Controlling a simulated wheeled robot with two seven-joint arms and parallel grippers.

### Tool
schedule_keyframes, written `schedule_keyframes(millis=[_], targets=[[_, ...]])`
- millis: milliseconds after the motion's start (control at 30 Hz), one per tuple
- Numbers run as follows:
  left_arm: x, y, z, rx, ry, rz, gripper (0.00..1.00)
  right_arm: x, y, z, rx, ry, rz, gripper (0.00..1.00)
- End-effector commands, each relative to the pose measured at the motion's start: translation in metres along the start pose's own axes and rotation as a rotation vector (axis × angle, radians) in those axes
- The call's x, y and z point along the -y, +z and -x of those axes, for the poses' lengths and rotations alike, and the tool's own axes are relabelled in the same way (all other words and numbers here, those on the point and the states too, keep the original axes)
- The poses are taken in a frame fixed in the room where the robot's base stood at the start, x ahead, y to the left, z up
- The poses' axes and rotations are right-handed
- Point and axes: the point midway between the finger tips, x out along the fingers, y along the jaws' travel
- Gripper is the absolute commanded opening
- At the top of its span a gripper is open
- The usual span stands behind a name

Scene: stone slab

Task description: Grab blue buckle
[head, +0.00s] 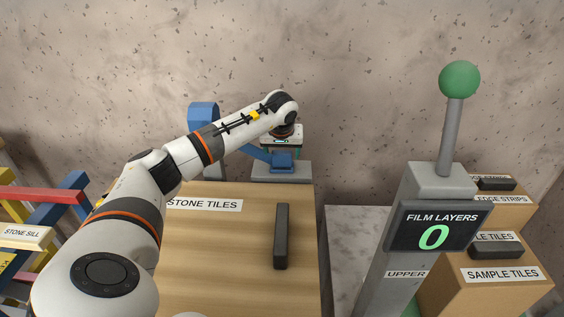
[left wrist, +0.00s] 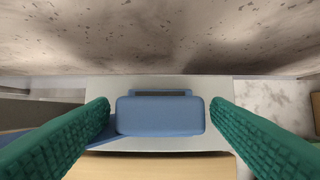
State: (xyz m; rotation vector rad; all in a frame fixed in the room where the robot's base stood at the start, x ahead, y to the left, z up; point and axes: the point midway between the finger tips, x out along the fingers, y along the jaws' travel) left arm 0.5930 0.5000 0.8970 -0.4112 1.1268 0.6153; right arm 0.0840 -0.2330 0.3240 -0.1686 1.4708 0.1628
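The blue buckle (head: 283,161) sits on a light grey block at the back, behind the stone tiles drawer. In the left wrist view the buckle (left wrist: 160,116) is a rounded blue block in the middle, with a dark slot at its far side. My left gripper (head: 281,146) is over the buckle, pointing down. Its green ridged fingers stand apart, one on each side of the buckle in the left wrist view. Whether either finger touches it I cannot tell. My right gripper is not in view.
A blue strap (head: 256,152) runs left from the buckle towards a blue roll (head: 203,115). A grey post with a green-knobbed lever (head: 459,80) and a "0" display stands right. A speckled wall is close behind.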

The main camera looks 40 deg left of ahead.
Motion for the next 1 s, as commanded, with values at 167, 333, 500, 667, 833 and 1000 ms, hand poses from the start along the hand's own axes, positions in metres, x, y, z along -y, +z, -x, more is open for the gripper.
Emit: schedule_keyframes(millis=[167,333,500,667,833,1000], targets=[[0.000,0.000,0.000,0.000,0.000,0.000,0.42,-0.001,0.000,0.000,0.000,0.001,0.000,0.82],[0.000,0.000,0.001,0.000,0.000,0.001,0.30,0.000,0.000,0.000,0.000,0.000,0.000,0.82],[0.000,0.002,0.003,0.001,0.000,0.001,0.30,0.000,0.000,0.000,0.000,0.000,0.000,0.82],[0.000,0.011,0.024,0.004,-0.002,0.002,0.30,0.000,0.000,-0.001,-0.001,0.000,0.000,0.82],[0.000,0.025,0.057,0.005,-0.003,0.002,0.30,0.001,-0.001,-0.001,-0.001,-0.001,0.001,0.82],[0.000,0.035,0.082,0.003,-0.001,0.002,0.30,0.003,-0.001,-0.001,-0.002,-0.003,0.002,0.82]])
